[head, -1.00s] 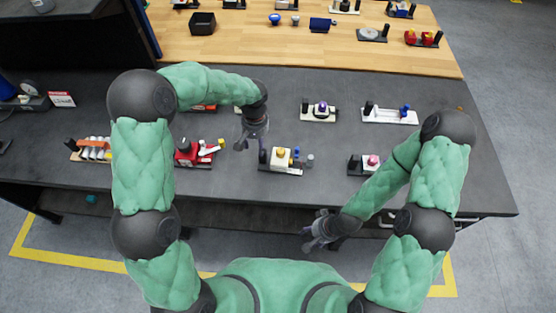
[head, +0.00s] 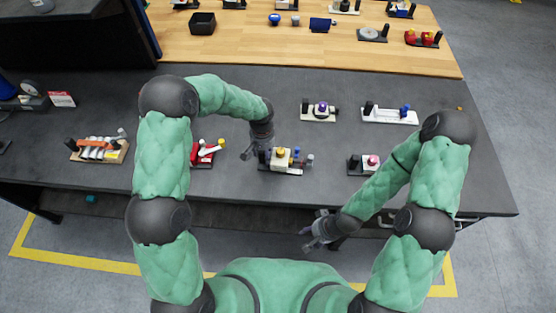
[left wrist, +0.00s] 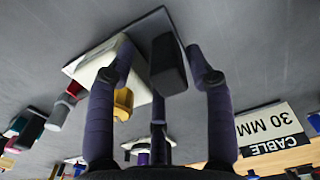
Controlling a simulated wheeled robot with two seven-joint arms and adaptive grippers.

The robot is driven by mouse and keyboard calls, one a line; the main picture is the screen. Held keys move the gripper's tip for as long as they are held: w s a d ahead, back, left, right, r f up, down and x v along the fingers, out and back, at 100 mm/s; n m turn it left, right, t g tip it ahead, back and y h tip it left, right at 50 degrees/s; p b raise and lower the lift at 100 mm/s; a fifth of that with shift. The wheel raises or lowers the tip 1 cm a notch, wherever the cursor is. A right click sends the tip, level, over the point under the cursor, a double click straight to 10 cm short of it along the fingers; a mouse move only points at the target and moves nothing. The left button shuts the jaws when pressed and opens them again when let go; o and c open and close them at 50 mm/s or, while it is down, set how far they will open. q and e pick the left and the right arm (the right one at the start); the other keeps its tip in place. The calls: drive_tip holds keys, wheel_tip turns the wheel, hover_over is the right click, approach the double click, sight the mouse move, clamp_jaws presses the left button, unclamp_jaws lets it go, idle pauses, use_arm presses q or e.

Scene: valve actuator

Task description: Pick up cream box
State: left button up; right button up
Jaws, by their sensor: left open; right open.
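In the left wrist view the cream box (left wrist: 98,66) is upper left, partly behind a finger. A black post (left wrist: 168,66) on the same plate shows between my fingers. My left gripper (head: 251,152) is open and empty, just left of the box and close to the post. It also shows in the left wrist view (left wrist: 160,62). My right gripper (head: 311,238) is open and empty, off the table's front edge.
A red unit (head: 203,155) stands left of the box, and a pink-topped unit (head: 367,164) right of it. A purple-topped unit (head: 320,111) and a white plate with a blue part (head: 390,114) stand behind. A cable sign (left wrist: 275,128) shows in the left wrist view.

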use_arm(q)
drive_tip(key=shift+f, duration=1.45)
drive_tip(key=shift+c, duration=0.3)
clamp_jaws()
wheel_tip(320, 180, up, 9)
drive_tip(key=shift+r, duration=0.1)
drive_tip(key=f, duration=0.6)
drive_tip(key=shift+w+a, duration=0.15)
drive_tip(key=shift+w, duration=0.15)
drive_tip(key=shift+f, duration=1.15)
